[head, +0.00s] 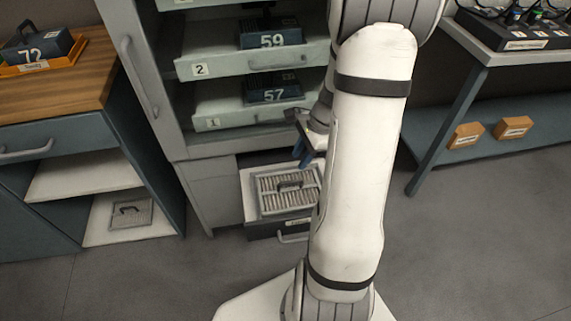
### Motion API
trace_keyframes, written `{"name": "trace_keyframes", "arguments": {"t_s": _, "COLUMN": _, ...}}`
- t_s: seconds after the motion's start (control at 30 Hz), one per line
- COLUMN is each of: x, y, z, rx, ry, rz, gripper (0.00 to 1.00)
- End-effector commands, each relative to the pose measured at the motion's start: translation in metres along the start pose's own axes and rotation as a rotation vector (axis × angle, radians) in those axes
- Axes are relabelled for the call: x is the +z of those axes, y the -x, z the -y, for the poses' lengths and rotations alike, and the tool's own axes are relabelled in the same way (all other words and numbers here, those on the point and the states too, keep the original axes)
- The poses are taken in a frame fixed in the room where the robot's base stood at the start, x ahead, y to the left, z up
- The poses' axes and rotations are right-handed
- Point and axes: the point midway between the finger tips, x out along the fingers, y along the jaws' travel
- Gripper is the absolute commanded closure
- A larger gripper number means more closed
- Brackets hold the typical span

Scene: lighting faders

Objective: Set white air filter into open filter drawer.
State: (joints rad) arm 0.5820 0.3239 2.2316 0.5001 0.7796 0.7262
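The white air filter (272,196), a pleated panel in a grey frame with a dark handle on top, lies in the open filter drawer (247,179) at the foot of the grey cabinet. It looks about flat; I cannot tell whether it is fully down. My gripper (303,157) is above and slightly right of the filter's handle, apparently apart from it. My white arm hides much of the gripper and the drawer's right side, so I cannot tell how far the fingers are open.
A grey filter (131,213) lies on the low shelf of the left bench (78,93). Cabinet shelves above the drawer hold dark units 59 (270,38) and 57 (273,91). A table leg (443,130) and orange boxes (514,127) are at right. The front floor is clear.

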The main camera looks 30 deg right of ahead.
Motion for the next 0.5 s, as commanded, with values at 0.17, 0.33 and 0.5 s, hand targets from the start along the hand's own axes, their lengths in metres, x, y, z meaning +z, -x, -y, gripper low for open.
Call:
{"name": "trace_keyframes", "arguments": {"t_s": 0.17, "x": 0.073, "y": 0.029, "z": -0.022, "rx": 0.052, "ry": 0.498, "rz": -0.087, "gripper": 0.68}}
{"name": "trace_keyframes", "arguments": {"t_s": 0.33, "x": 0.131, "y": 0.054, "z": -0.062, "rx": 0.128, "ry": 1.031, "rz": -0.182, "gripper": 0.68}}
{"name": "trace_keyframes", "arguments": {"t_s": 0.5, "x": 0.161, "y": 0.071, "z": -0.099, "rx": 0.198, "ry": 1.451, "rz": -0.266, "gripper": 0.68}}
